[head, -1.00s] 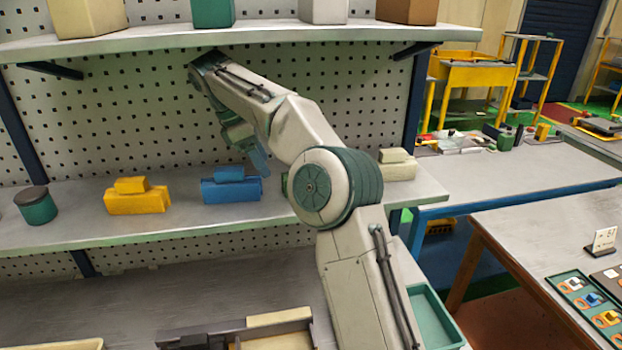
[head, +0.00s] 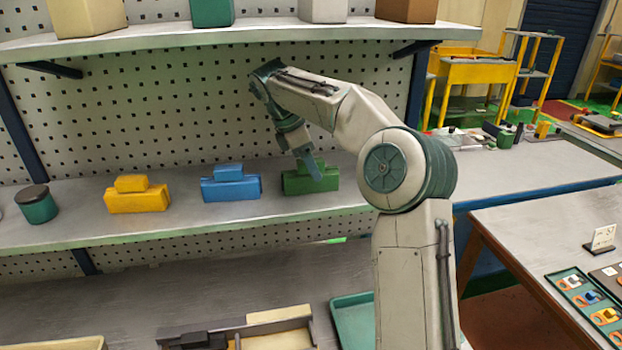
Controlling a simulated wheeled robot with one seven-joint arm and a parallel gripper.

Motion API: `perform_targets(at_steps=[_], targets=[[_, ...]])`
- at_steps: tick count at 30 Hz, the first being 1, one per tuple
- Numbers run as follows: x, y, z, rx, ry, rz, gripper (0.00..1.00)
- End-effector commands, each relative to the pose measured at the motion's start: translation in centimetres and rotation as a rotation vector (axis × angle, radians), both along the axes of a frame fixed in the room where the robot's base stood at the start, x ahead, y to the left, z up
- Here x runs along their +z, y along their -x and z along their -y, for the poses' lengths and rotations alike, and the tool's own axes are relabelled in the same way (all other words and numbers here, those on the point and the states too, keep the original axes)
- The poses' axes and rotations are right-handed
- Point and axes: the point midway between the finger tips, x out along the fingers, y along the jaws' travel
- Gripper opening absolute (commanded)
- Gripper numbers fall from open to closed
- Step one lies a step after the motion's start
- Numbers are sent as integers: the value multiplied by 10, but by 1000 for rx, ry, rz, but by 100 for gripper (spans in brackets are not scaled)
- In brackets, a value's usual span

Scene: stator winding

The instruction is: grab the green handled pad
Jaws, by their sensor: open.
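The green handled pad (head: 310,181) sits on the middle shelf, to the right of the blue one. It is a low green block with a smaller grip block on top. My gripper (head: 314,168) points down at the pad's handle, its blue-grey finger overlapping the handle in the picture. It is open; whether it touches the handle cannot be told. Part of the handle is hidden behind the finger.
A blue handled pad (head: 230,188) and a yellow one (head: 137,200) stand left on the same shelf (head: 80,222), with a green canister (head: 37,205) at the far left. An upper shelf (head: 250,33) with boxes runs above my arm. A green tray (head: 353,318) lies below.

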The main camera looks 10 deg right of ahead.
Motion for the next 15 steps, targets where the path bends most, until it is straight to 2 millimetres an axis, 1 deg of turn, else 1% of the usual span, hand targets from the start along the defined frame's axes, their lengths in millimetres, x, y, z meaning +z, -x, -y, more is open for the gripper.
perform_targets(at_steps=[3,6,13,14,15], targets=[[-13,0,6,-1,0,-2,60],[-18,0,8,-1,-1,-1,60],[-20,0,8,-1,-1,0,60],[-20,0,8,-1,-1,0,54],[-20,0,8,-1,-1,0,43]])
